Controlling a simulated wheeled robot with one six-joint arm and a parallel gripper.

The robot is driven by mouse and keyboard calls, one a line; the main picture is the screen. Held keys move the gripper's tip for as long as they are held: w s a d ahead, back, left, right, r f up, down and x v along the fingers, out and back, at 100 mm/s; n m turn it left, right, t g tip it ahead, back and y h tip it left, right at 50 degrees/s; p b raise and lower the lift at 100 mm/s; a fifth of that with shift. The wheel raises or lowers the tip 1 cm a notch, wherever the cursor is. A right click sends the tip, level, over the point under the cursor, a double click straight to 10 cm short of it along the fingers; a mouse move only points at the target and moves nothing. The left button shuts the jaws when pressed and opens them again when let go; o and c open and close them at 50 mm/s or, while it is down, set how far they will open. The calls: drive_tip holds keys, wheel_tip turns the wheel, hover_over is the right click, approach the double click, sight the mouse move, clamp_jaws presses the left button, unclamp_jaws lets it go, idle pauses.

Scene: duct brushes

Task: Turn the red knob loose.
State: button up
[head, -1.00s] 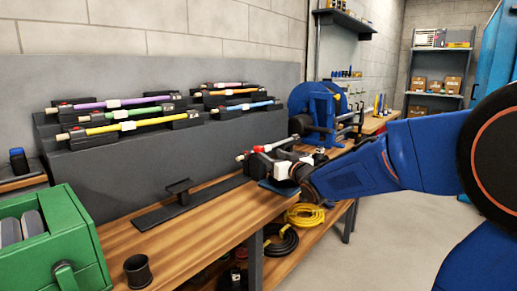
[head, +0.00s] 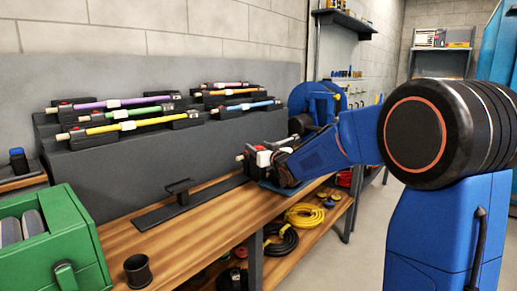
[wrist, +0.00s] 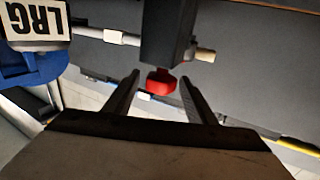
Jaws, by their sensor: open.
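The red knob (wrist: 161,82) is in the middle of the wrist view, at the end of a dark block (wrist: 165,35). A pale rod end (wrist: 203,54) sticks out beside the block. My gripper (wrist: 160,87) is open, one finger on each side of the knob. Gaps show between the knob and both fingers, and nothing is held. In the head view my gripper (head: 266,158) is at the right end of the bench, by the blue reel. A small red spot shows there, but I cannot tell whether it is the knob.
A blue part with an LRG label (wrist: 36,18) is at the wrist view's upper left. The grey rack (head: 75,160) of coloured brushes stands behind the wooden bench (head: 200,222). A green box (head: 75,225) and black cup (head: 138,270) are at the left. Bench space between is partly free.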

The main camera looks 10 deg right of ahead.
drive_tip(key=shift+c, duration=0.4)
drive_tip(key=c, duration=1)
drive_tip(key=shift+o, duration=0.2)
drive_tip(key=shift+d+n+y, duration=0.1)
drive_tip(key=shift+n+y, duration=0.4)
drive_tip(key=shift+y, duration=0.1)
drive_tip(key=shift+n+g+y, duration=0.8)
drive_tip(key=shift+n+y, duration=0.1)
drive_tip(key=shift+y, duration=0.5)
drive_tip(key=n+g+y, duration=0.5)
drive_tip(key=y, duration=0.1)
drive_tip(key=shift+w, duration=0.1)
drive_tip(key=n+g+y, duration=0.1)
drive_tip(key=n+g, duration=0.2)
drive_tip(key=g, duration=0.1)
drive_tip(key=n+g+y, duration=0.2)
drive_tip(key=g, duration=0.2)
drive_tip(key=shift+f+n, duration=0.1)
drive_tip(key=shift+n, duration=0.3)
drive_tip(key=shift+n+g, duration=1)
drive_tip(key=shift+g, duration=0.65)
drive_tip(key=shift+n+g, duration=1)
drive_tip(key=shift+g, duration=0.95)
